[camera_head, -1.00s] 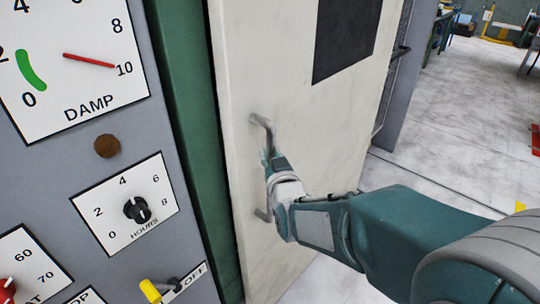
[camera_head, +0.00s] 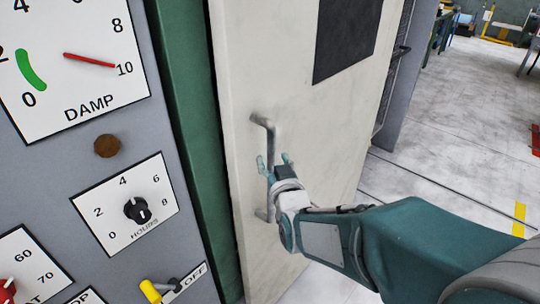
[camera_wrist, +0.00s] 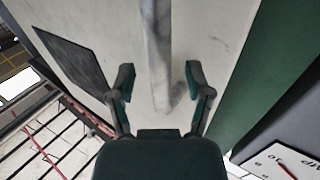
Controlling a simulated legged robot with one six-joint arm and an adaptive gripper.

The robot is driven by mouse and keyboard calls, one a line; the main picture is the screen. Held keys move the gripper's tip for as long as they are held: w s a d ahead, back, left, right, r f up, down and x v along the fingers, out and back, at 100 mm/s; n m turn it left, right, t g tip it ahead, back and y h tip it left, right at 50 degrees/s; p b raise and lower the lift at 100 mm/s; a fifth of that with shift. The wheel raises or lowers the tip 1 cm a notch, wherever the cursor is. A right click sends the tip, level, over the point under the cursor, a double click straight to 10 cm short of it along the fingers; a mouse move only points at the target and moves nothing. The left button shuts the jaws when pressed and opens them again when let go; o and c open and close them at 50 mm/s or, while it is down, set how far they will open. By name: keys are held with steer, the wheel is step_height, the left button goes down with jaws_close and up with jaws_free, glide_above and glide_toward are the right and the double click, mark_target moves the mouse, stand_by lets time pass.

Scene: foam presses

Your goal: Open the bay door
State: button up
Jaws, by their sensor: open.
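The bay door (camera_head: 285,60) is a tall off-white panel with a dark rectangular pane (camera_head: 343,38). It stands beside a green frame (camera_head: 190,130); I cannot tell whether it is ajar. A grey metal bar handle (camera_head: 264,133) runs upright on the door. It also shows in the wrist view (camera_wrist: 157,45). My gripper (camera_head: 274,162) is at the handle's middle, its fingers spread apart. In the wrist view my gripper (camera_wrist: 160,78) is open, with the bar lying between the two fingers and no clear contact on either side.
A grey control panel (camera_head: 60,165) with gauges, a black knob (camera_head: 138,210) and a yellow-tipped lever (camera_head: 150,291) stands close on the left. Pale floor (camera_head: 450,150) is open on the right, with benches far behind.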

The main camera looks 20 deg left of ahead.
steer(key=v, duration=0.9)
steer(key=shift+s, duration=0.3)
steer(key=shift+d, duration=0.1)
steer(key=d+m+g+h, duration=0.35)
steer(key=d+h, duration=0.25)
steer(key=d, duration=0.9)
steer(key=s+d+f+m+g+h, duration=0.1)
steer(key=s+d+m+g+h, duration=0.2)
steer(key=s+d, duration=0.9)
steer(key=s+g+h, duration=0.1)
steer(key=g, duration=0.2)
steer(key=shift+d+f, duration=0.2)
steer(key=shift+d, duration=0.1)
